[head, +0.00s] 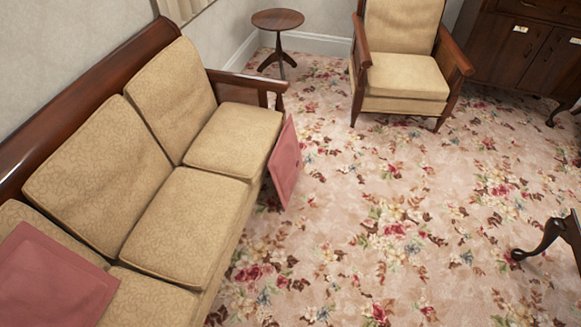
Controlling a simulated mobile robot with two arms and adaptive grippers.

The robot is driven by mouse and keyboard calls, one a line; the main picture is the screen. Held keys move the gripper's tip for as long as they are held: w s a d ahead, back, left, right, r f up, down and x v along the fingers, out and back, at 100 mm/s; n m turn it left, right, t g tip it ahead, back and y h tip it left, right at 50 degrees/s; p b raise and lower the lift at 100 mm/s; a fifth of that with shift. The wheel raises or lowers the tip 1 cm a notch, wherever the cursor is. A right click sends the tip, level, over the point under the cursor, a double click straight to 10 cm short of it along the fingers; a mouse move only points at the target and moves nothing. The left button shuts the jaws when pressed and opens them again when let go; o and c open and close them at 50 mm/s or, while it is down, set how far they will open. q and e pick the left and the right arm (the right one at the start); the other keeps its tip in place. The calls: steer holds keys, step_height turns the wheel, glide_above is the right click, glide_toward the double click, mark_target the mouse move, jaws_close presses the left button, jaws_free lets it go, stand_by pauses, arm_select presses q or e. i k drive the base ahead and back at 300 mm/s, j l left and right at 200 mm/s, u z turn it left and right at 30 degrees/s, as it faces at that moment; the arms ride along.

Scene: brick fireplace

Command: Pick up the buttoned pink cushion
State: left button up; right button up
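Two pink cushions are in the head view. One pink cushion (286,164) stands tilted on edge against the front of the sofa's far end, below the wooden armrest. A small mark shows on its face, but I cannot tell for certain whether it is a button. The other pink cushion (55,283) lies on the near end of the sofa at the lower left, partly cut off by the frame. Its visible face looks plain. Neither of my grippers is in view.
The beige sofa (183,225) with a wooden frame fills the left side. A round side table (278,19), an armchair (402,76) and a dark cabinet (519,50) stand at the back. A dark furniture leg (541,239) is at right. The floral carpet (390,220) between is clear.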

mark_target(284, 165)
steer(key=i+l, duration=0.2)
steer(key=i, duration=0.3)
steer(key=i+l, duration=0.25)
steer(key=i, duration=0.25)
steer(key=i+j+u, duration=0.05)
